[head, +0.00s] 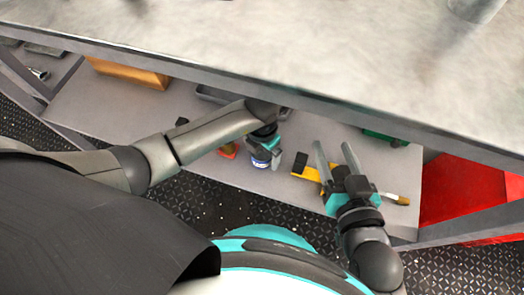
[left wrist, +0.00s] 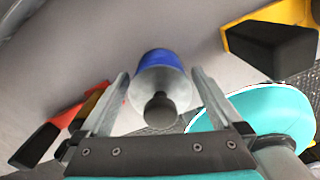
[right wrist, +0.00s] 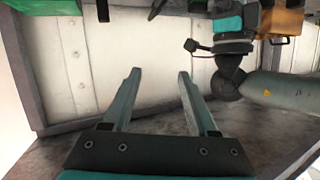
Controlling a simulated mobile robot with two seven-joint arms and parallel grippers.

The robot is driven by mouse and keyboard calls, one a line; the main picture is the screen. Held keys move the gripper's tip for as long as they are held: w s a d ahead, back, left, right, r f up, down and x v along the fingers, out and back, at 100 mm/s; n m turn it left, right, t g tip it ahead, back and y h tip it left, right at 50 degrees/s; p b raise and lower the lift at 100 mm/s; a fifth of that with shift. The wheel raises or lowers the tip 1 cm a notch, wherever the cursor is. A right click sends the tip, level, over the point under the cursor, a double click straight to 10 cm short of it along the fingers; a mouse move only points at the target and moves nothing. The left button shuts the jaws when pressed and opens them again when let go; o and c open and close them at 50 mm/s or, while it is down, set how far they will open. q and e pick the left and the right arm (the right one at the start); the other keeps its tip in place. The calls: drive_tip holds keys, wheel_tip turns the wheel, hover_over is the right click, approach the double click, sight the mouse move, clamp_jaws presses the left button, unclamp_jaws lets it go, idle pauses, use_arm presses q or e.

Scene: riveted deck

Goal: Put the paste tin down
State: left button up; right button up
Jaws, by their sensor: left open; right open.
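The paste tin (head: 260,164) is a small cylinder with a blue and white side, at the lower shelf under the bench. In the left wrist view the tin (left wrist: 160,62) shows its blue band and a dark round knob towards me. My left gripper (head: 263,150) is open, with one finger on each side of the tin; it also shows in the left wrist view (left wrist: 160,95). The tin's base is hidden, so its contact with the shelf is not clear. My right gripper (head: 335,146) is open and empty over the shelf, right of the tin.
The grey lower shelf (head: 205,168) lies under the overhanging bench top (head: 330,45). A yellow and black tool (head: 308,173), a red-handled tool (head: 228,151), a brush (head: 396,199) and a green item (head: 385,138) are near.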

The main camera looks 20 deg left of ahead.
use_arm(q)
drive_tip(key=shift+r, duration=0.1)
drive_tip(key=shift+r+p, duration=0.5)
drive_tip(key=shift+r, duration=0.15)
wheel_tip(320, 180, up, 2)
drive_tip(key=shift+r+p, duration=0.2)
drive_tip(key=shift+p, duration=0.55)
wheel_tip(320, 180, up, 3)
drive_tip(key=shift+f+p, duration=0.2)
drive_tip(key=shift+p, duration=0.55)
drive_tip(key=shift+r+p, duration=0.35)
drive_tip(key=shift+r, duration=0.3)
use_arm(e)
drive_tip(key=s+d+g+h, duration=0.4)
drive_tip(key=s+d+g, duration=0.1)
drive_tip(key=d+g, duration=0.3)
drive_tip(key=shift+s+d+f+h, duration=0.2)
drive_tip(key=shift+d+f+h, duration=0.15)
drive_tip(key=shift+d, duration=0.25)
